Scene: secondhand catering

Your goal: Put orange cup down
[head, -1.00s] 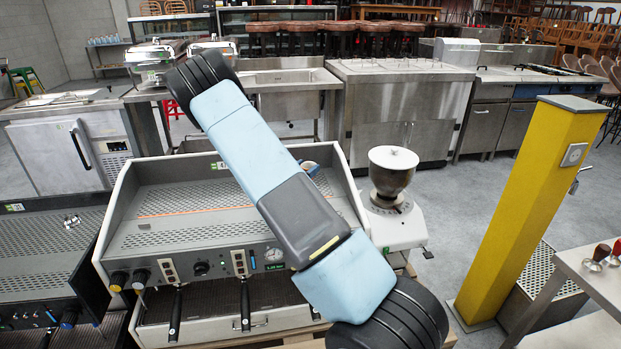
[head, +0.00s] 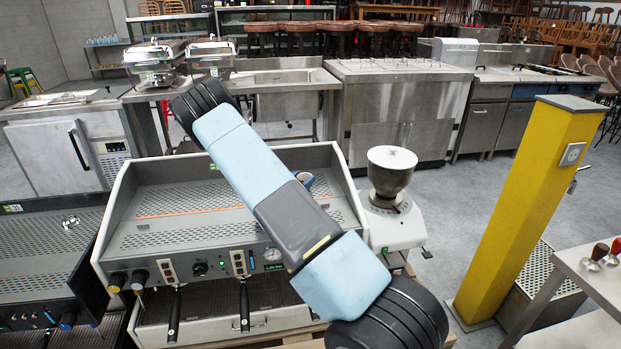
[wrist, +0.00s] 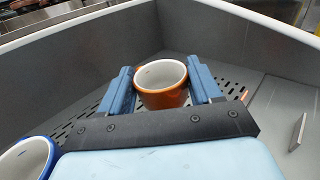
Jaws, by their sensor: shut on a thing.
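The orange cup (wrist: 163,98), white inside, is upright between the two blue fingers of my gripper (wrist: 161,88) in the wrist view. The gripper is shut on it. The cup is over the perforated top tray of the coffee machine (head: 180,190); I cannot tell whether its base touches the tray. A blue-rimmed cup (wrist: 28,158), white inside, is at the lower left of the wrist view, partly cut off. A cup with some blue (head: 305,180) shows beside my arm in the head view. My arm hides the gripper and the orange cup there.
Raised grey walls (wrist: 85,45) surround the machine's top tray. A small upright plate (wrist: 298,132) is at the right in the wrist view. A coffee grinder (head: 390,175) stands right of the machine, with a yellow post (head: 525,200) further right. Part of the tray is bare.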

